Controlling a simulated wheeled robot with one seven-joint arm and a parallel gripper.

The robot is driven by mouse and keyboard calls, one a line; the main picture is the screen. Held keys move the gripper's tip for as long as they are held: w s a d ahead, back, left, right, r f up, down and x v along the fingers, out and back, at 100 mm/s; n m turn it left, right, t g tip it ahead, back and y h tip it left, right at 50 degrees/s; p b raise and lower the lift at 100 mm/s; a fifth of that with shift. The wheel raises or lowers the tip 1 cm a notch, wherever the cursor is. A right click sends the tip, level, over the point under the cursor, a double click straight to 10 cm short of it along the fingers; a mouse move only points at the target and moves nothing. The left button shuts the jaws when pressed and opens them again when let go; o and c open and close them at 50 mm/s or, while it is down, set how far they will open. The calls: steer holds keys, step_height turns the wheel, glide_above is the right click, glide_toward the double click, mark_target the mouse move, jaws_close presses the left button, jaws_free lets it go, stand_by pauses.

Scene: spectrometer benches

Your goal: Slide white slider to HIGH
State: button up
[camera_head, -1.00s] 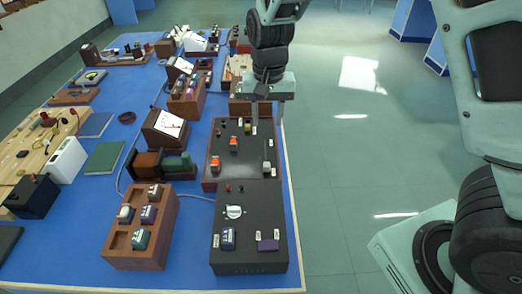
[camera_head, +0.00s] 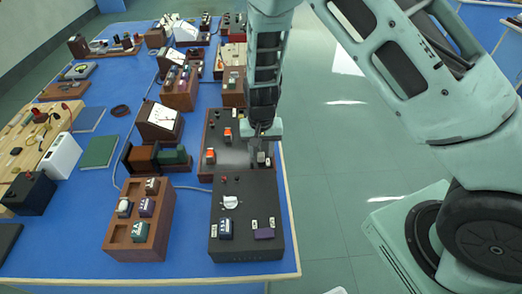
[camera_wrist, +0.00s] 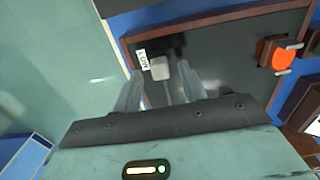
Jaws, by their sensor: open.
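The white slider (camera_wrist: 159,68) is a small pale block on a dark panel (camera_wrist: 218,42) with a wooden rim. It stands beside a LOW label (camera_wrist: 143,60) in the wrist view, over a thin slot running toward my gripper. My gripper (camera_wrist: 160,72) is open, with one finger on either side of the slider; I cannot tell whether they touch it. In the head view my gripper (camera_head: 262,158) is low over the right side of the panel (camera_head: 232,154) and largely hides the slider. No HIGH label is readable.
Orange-topped parts (camera_head: 210,156) stand on the panel's left side; one shows in the wrist view (camera_wrist: 283,58). A black box (camera_head: 247,195) with a white dial stands in front, and a wooden block rack (camera_head: 140,220) to its left.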

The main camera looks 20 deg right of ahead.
steer(key=shift+f, duration=0.7)
